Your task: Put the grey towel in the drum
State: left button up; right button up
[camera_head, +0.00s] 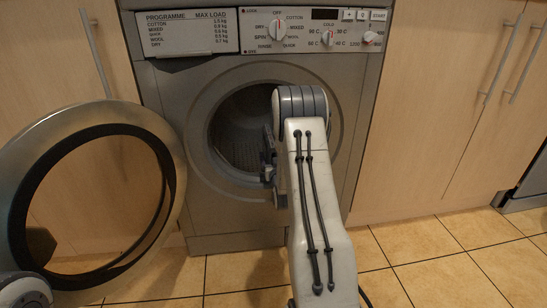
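The washing machine's drum (237,140) shows through the round porthole in the grey front, its right side hidden by my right arm. The door (165,135) is swung wide open to the left. My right gripper (267,155) is at the right part of the drum opening, seen from behind and mostly covered by my own wrist. I cannot tell whether its fingers are apart or hold anything. No grey towel can be made out. A white piece of my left arm shows at the lower left corner, by the door; its fingers are not visible.
The control panel (315,30) with its knobs is above the porthole. Wooden cabinets (440,110) with bar handles flank the machine. The tiled floor (440,265) at the right is clear. The open door ring takes up the left side.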

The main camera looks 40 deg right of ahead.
jog(key=shift+f, duration=0.1)
jog(key=p+v, duration=0.5)
jog(key=v, duration=0.5)
jog(key=shift+s+a, duration=0.15)
jog(key=shift+s, duration=0.1)
jog(key=shift+r, duration=0.25)
